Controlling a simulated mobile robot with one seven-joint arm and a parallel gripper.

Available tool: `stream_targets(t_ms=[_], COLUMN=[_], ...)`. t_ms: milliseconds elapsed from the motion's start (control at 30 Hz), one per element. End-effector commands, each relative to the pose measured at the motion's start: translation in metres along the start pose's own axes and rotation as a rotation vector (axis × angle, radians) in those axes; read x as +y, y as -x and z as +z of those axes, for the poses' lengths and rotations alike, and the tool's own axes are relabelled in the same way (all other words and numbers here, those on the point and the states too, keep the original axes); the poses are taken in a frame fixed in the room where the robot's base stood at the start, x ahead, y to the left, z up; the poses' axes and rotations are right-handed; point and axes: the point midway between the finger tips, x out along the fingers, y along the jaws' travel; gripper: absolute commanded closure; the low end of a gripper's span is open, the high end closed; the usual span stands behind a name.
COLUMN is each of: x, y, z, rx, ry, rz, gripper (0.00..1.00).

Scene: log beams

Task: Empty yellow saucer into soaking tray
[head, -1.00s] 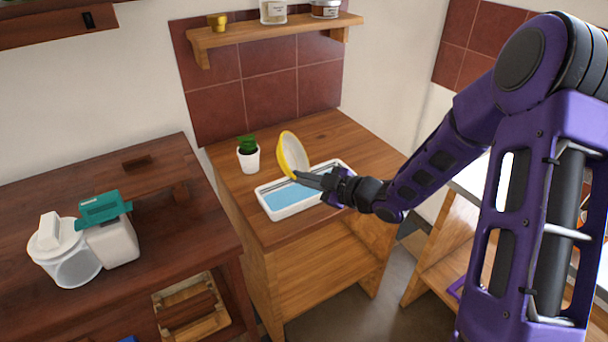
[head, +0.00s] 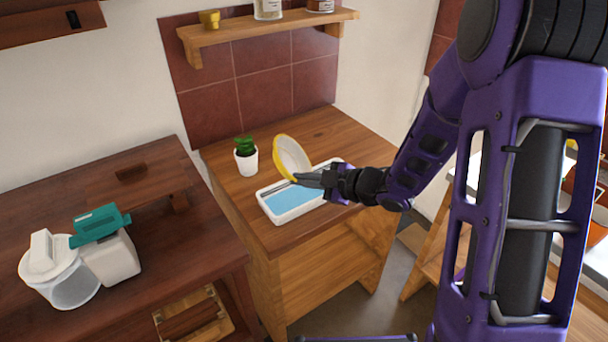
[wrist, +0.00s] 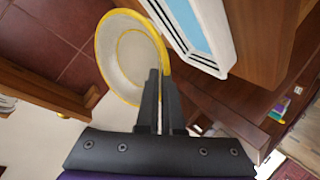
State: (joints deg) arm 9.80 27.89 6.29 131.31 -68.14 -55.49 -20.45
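The yellow saucer (head: 292,157) has a yellow rim and a pale inside. It is tilted steeply on its edge above the soaking tray (head: 268,210), with its pale inside facing right in the head view. The tray is white and holds blue liquid. My gripper (head: 304,180) is shut on the saucer's rim, over the tray. In the wrist view the fingers (wrist: 158,85) meet the rim of the saucer (wrist: 112,55), whose inside looks empty. The tray (wrist: 190,25) lies beside it there. Part of the tray is hidden by my gripper.
A potted plant (head: 246,157) stands left of the saucer on the wooden cabinet (head: 270,240). A wall shelf (head: 260,32) with jars hangs above. A darker table at the left holds a white bin (head: 60,275) and a teal-topped container (head: 108,245).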

Motion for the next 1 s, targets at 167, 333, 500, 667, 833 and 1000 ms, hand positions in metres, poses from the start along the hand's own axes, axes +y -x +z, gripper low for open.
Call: stream_targets(t_ms=[167, 333, 500, 667, 833, 1000], x=[-0.0016, -0.0027, 0.0, -0.0004, -0.0016, -0.0017], y=[-0.0021, -0.0025, -0.0022, -0.0043, -0.006, -0.0066], z=[0.0007, 0.0032, -0.0034, -0.0051, -0.0049, -0.003], rx=[-0.038, -0.015, -0.06, -0.144, -0.201, -0.215], ry=[0.025, 0.012, 0.044, 0.096, 0.128, 0.132], rz=[-0.018, -0.006, -0.031, -0.07, -0.099, -0.099], gripper=[1.0, 1.0, 1.0, 1.0, 1.0, 1.0])
